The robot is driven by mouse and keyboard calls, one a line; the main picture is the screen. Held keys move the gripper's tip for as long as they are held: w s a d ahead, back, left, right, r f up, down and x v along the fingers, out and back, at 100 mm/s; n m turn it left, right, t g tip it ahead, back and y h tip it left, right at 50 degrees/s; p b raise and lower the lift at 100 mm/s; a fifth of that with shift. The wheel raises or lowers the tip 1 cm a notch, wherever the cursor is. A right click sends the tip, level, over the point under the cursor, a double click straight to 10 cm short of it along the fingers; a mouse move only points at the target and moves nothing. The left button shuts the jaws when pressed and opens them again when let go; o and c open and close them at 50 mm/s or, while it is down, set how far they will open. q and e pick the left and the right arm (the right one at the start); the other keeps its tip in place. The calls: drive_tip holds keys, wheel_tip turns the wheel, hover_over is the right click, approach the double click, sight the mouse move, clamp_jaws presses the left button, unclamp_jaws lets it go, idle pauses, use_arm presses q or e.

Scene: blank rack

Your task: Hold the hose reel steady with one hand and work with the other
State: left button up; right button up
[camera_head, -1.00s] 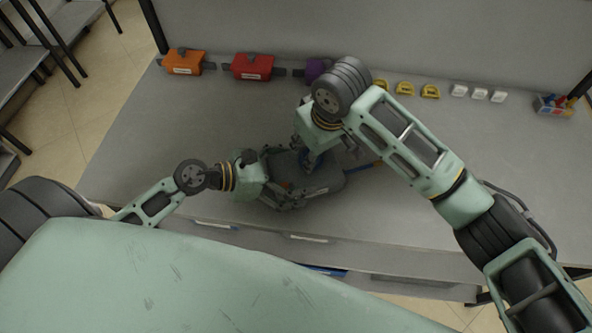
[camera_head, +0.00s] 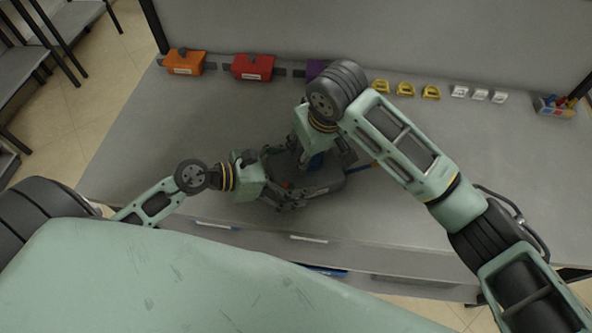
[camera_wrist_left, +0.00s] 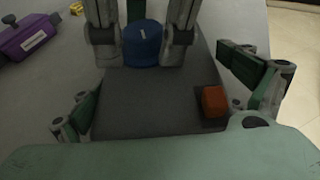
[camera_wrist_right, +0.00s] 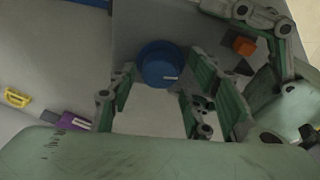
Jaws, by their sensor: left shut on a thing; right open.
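The hose reel shows in the left wrist view as a dark grey plate (camera_wrist_left: 150,105) with a round blue drum (camera_wrist_left: 142,45) and an orange block (camera_wrist_left: 214,101). The right wrist view shows the blue drum (camera_wrist_right: 160,64) and orange block (camera_wrist_right: 244,46). My left gripper (camera_head: 285,182) is shut on the grey plate, with a finger at each side in its wrist view. My right gripper (camera_head: 323,162) is open above the reel; its fingers (camera_wrist_right: 158,100) are spread either side of the drum, contact unclear. My right arm hides much of the reel in the head view.
Along the back of the grey table (camera_head: 480,170) stand an orange box (camera_head: 184,64), a red box (camera_head: 253,67), a partly hidden purple box (camera_head: 315,68), yellow pieces (camera_head: 405,89), white pieces (camera_head: 479,95) and a bin (camera_head: 554,105). The table's right side is clear.

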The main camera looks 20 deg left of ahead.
drive_tip(key=n+g, duration=0.1)
drive_tip(key=n, duration=0.3)
drive_tip(key=shift+w, duration=0.1)
drive_tip(key=n, duration=0.4)
drive_tip(key=shift+g+y, duration=0.3)
drive_tip(key=shift+g, duration=0.1)
drive_tip(key=n+g, duration=0.1)
drive_tip(key=n, duration=0.2)
drive_tip(key=shift+n, duration=0.3)
drive_tip(key=n, duration=0.4)
drive_tip(key=shift+g, duration=0.4)
